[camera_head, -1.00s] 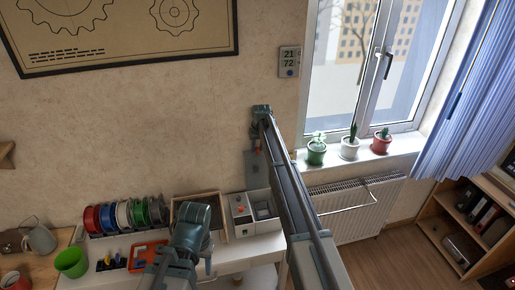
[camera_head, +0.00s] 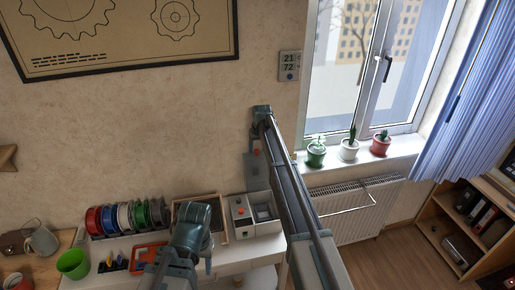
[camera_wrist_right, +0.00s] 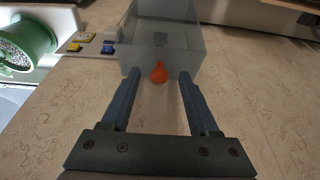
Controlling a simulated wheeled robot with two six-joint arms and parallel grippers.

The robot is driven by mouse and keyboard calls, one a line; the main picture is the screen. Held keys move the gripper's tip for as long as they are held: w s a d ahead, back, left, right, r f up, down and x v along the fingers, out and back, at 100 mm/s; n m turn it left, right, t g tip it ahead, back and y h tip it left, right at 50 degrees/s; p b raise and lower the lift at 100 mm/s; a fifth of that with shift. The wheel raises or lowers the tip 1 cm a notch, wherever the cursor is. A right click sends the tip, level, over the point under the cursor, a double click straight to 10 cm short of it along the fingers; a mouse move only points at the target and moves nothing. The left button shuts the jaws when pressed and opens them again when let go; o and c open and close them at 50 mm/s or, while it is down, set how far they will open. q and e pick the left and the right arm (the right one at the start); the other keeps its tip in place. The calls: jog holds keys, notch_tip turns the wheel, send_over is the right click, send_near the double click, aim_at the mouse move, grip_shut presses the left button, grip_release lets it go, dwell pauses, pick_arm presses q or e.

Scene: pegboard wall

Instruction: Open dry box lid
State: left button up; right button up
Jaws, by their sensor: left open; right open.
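The dry box (camera_head: 240,232) is pale and stands at the right end of the bench in the head view. Its top compartment is uncovered. Its grey see-through lid (camera_head: 257,175) stands raised at the back, against the wall side. The lid's orange knob (camera_head: 256,152) is near its upper end. In the right wrist view, the knob (camera_wrist_right: 158,71) sits between and just past the tips of my open right gripper (camera_wrist_right: 159,80), with a gap on both sides; the lid (camera_wrist_right: 160,42) lies beyond it. My left gripper (camera_head: 207,266) is open over the bench, left of the box, and partly hidden.
Several coloured spools (camera_head: 130,216) and an orange tray (camera_head: 148,253) are on the bench left of the box. A green bin (camera_head: 73,263) is further left. Potted plants (camera_head: 348,149) line the windowsill at the right, above a radiator (camera_head: 355,205).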

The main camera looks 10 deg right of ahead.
pick_arm(q)
notch_tip(320, 180, up, 11)
jog(key=p, duration=1)
jog(key=shift+r+p, duration=0.2)
jog(key=shift+p, duration=0.1)
pick_arm(e)
jog(key=v, duration=1.2)
jog(key=s+a+f+n+g+b, duration=0.1)
jog(key=s+a+f+b, duration=0.45)
jog(key=s, duration=0.45)
jog(key=s+a+f+n+g+b, duration=0.1)
jog(key=s+a+f+b, duration=0.45)
jog(key=s, duration=0.45)
pick_arm(q)
notch_tip(320, 180, down, 22)
jog(key=b, duration=1.1)
jog(key=shift+f, duration=0.15)
pick_arm(e)
jog(key=s+a+f, duration=0.2)
jog(key=s+f, duration=0.2)
jog(key=s, duration=0.4)
jog(key=s+a+f+n+g, duration=0.1)
jog(key=s+f, duration=0.3)
jog(key=s, duration=0.5)
jog(key=s+a+f+h, duration=0.1)
jog(key=s+a+f, duration=0.2)
jog(key=s, duration=0.6)
jog(key=shift+s+f+n+g, duration=0.3)
jog(key=shift+f+n, duration=0.1)
jog(key=shift+f, duration=0.25)
